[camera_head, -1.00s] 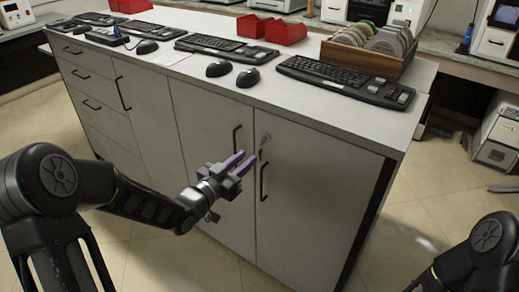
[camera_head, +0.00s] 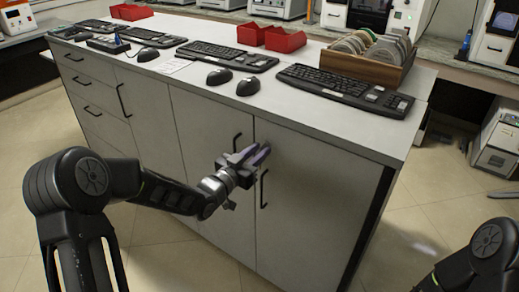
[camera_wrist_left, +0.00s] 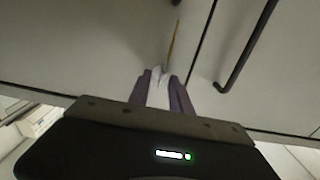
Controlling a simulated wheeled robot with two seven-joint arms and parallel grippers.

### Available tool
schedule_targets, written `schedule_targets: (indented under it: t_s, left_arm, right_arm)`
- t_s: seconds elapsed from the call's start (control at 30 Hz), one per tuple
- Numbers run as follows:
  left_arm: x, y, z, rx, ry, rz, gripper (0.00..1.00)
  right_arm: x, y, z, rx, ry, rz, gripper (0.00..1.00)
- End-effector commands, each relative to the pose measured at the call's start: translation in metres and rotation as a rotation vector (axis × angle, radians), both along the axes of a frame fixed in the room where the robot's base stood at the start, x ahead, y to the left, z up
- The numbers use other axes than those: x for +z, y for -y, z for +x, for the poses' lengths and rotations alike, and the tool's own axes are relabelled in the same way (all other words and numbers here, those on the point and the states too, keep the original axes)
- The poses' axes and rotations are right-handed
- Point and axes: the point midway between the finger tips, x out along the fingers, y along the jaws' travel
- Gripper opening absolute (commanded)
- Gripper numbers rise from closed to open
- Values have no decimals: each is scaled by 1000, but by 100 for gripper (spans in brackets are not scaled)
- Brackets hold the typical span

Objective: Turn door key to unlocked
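The cabinet (camera_head: 310,200) has pale doors with dark bar handles. My left gripper (camera_head: 254,151) is in front of the right-hand door, near its upper left corner and above that door's handle (camera_head: 263,188). Its two purple fingers are apart. The door key is hidden behind the fingers in the head view. In the left wrist view, a thin brownish sliver (camera_wrist_left: 173,45) rises just beyond the fingers (camera_wrist_left: 162,88), and a whitish shape shows between them. I cannot tell whether either is the key, or whether the fingers touch it. My right gripper is out of view.
Keyboards (camera_head: 345,88), mice (camera_head: 248,82), red bins (camera_head: 285,40) and a wooden rack of discs (camera_head: 365,60) stand on the cabinet top. A dark door handle (camera_wrist_left: 245,50) lies to the right of the fingers in the left wrist view. The floor in front is clear.

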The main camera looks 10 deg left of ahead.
Motion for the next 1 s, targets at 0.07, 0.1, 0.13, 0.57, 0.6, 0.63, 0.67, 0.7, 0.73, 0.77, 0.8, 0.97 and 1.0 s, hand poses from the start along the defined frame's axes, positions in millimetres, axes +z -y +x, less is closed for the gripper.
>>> schedule_targets:
  t_s: [0.07,0.1,0.13,0.57,0.6,0.63,0.67,0.7,0.73,0.77,0.8,0.97,1.0]
  left_arm:
    - [0,2,5,0,0,0,25]
    - [0,3,6,0,0,0,25]
    - [0,3,7,0,1,0,25]
    - [0,3,7,0,0,0,8]
    - [0,3,7,0,0,0,5]
    - [0,3,7,0,0,0,2]
    - [0,3,7,0,0,0,0]
    - [0,3,7,0,0,0,0]
    - [0,3,7,0,0,0,0]
    - [0,3,7,0,0,0,0]
    - [0,3,6,0,0,0,0]
    - [0,3,6,0,0,0,0]
    - [0,3,6,0,0,0,0]
  right_arm:
    - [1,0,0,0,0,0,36]
    - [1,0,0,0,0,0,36]
    - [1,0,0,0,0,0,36]
    - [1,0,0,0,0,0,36]
    - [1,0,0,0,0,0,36]
    - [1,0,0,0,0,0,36]
    - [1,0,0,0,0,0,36]
    - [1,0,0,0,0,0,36]
    - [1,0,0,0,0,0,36]
    - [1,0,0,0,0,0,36]
    - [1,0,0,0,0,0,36]
    - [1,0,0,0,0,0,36]
    - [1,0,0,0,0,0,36]
